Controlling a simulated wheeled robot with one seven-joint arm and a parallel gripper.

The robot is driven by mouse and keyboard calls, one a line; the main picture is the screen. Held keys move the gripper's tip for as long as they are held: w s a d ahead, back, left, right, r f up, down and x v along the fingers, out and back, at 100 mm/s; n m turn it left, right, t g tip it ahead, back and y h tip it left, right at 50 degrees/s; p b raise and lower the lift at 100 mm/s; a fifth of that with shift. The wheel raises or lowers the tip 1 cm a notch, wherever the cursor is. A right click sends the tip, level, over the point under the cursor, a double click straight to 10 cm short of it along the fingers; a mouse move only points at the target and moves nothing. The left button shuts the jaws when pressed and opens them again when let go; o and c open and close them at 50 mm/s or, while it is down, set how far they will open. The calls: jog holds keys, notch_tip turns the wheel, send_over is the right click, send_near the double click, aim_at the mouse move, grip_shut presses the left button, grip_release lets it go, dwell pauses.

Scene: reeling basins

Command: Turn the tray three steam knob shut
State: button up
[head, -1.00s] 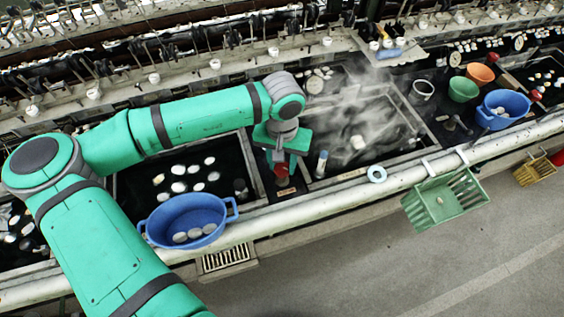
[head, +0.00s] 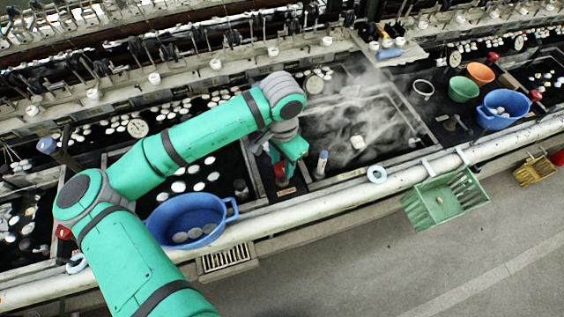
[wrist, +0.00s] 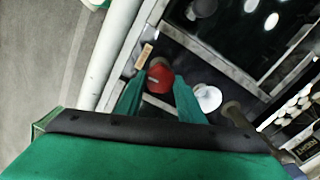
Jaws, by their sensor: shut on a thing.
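The red steam knob (wrist: 159,76) sits between the two green fingers of my gripper (wrist: 160,92) in the wrist view, and the fingers are shut on it. In the head view the knob (head: 280,168) shows as a bit of red under my gripper (head: 282,175), which is turned down over the divider between two basins. A pale line shows on the knob's face in the wrist view. A small tan label plate (head: 287,191) lies in front of it. Steam (head: 365,115) hangs over the basin to the right. My gripper hides part of the knob in the head view.
A blue tub (head: 187,220) with pale cocoons stands at the front left. A white-and-blue bottle (head: 321,164) is close right of my gripper.

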aim_at(282, 167)
jog(key=shift+m, duration=0.6)
jog(key=o, duration=1.1)
jog(key=shift+c, duration=0.2)
jog(key=shift+r, duration=0.1)
notch_tip(282, 167, up, 11)
jog(key=shift+f, duration=0.2)
